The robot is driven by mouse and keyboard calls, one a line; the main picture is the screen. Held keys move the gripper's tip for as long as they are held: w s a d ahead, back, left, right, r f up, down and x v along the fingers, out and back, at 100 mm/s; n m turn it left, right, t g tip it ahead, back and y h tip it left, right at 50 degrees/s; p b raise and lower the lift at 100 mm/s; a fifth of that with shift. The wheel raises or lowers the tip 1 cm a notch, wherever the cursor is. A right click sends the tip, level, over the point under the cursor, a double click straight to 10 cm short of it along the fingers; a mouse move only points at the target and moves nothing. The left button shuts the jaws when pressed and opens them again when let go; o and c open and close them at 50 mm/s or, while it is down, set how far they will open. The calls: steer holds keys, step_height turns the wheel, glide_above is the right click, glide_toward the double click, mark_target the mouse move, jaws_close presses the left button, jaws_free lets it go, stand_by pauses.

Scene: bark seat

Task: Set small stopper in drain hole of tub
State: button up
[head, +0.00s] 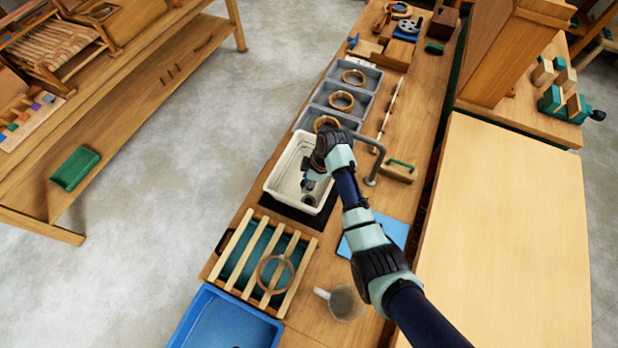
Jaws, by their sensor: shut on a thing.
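The tub (276,176) is cream-white and rectangular, set on the long wooden bench. My gripper (308,187) reaches down inside the tub, close to its near end. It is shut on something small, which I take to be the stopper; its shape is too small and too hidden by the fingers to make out. A small dark round spot (309,201) shows just below the fingertips, near the tub's near end. I cannot tell whether it is the drain hole or a dark stopper, or whether the gripper touches it. My arm hides the tub's right side.
In front are a slatted rack (230,245) with a ring, a blue tray (196,318) and a mug (343,303). A blue cloth (397,230) lies beside my arm.

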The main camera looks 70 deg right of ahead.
steer(key=b, duration=1)
glide_above(306, 202)
steer(key=f, duration=1)
steer(key=shift+s+d+f, duration=0.3)
steer(key=shift+s, duration=0.1)
steer(key=shift+f+b, duration=0.8)
steer(key=shift+f, duration=0.65)
steer(key=shift+s+a+f, duration=0.1)
steer(key=shift+a+f, duration=0.05)
steer(key=shift+f, duration=0.1)
steer(key=o, duration=1.4)
steer(key=shift+f, duration=0.1)
steer(key=shift+c, duration=0.2)
steer(key=shift+o, duration=0.5)
step_height(306, 202, up, 4)
steer(key=p, duration=0.3)
steer(key=shift+f, duration=0.15)
step_height(306, 202, up, 4)
steer(key=p, duration=0.4)
